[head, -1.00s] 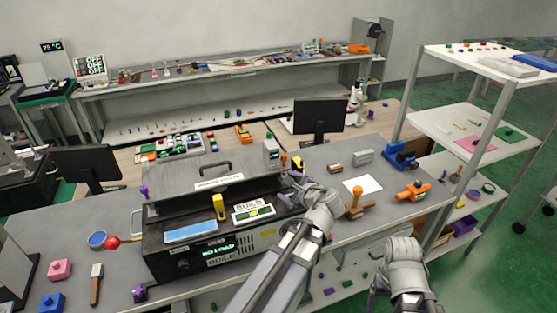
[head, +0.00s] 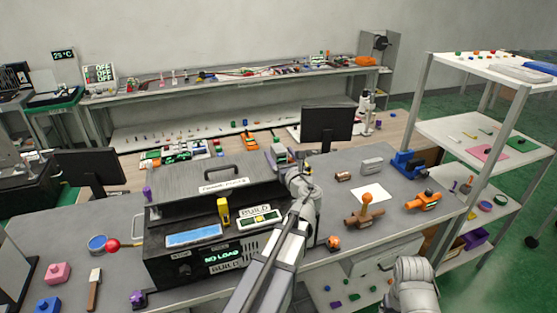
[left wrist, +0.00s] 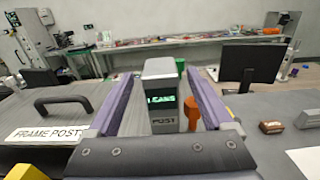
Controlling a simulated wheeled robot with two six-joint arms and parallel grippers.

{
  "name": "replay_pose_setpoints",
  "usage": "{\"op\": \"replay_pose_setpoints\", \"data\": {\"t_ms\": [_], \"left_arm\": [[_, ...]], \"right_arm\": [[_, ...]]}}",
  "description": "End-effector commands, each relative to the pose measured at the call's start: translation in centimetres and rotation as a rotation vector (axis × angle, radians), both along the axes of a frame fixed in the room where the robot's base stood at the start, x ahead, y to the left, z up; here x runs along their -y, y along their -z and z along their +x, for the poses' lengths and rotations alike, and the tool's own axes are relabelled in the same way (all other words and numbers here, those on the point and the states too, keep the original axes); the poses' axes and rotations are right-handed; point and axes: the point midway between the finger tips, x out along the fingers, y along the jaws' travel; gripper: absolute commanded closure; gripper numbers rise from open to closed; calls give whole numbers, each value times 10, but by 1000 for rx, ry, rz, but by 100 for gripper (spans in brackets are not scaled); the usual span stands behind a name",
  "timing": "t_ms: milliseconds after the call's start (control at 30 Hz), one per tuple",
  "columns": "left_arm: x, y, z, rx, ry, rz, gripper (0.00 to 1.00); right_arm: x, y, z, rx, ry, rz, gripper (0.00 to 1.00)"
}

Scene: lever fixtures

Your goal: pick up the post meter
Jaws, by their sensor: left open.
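The post meter (left wrist: 160,95) is a grey upright box with a green lit display and the label POST. In the left wrist view it stands between the two purple fingers of my left gripper (left wrist: 160,78), which is open with a gap on both sides of the meter. In the head view the post meter (head: 279,151) is at the back right of the dark machine, its lower part hidden by my left gripper (head: 284,164). My right gripper is not in view; only a grey part of my right arm shows at the lower right.
A machine lid with a black handle (left wrist: 63,104) lies left of the meter. An orange object (left wrist: 193,112) stands close behind and right of it. A black monitor (head: 327,123) is farther back. A white sheet (head: 370,193) and several parts lie to the right on the table.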

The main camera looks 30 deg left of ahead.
Motion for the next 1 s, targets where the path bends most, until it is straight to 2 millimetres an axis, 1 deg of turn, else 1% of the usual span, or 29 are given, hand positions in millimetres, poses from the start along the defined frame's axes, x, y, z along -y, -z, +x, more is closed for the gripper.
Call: {"op": "replay_pose_setpoints", "data": {"t_ms": [133,233,400,500,600,767,867,1000], "left_arm": [[-2,0,2,1,0,-1,15],[-7,-2,8,0,0,-1,15],[-25,-6,25,1,-2,-2,15],[-36,-4,33,1,-1,-2,15],[-40,-4,35,1,0,-2,15],[-39,-4,34,1,0,-2,15],[-39,-4,34,1,0,-2,25],[-39,-4,34,1,1,-2,41]], "right_arm": [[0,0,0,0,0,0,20],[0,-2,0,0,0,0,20],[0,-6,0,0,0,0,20],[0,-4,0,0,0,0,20],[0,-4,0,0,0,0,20],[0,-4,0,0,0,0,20],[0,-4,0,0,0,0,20],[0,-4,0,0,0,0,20]]}}
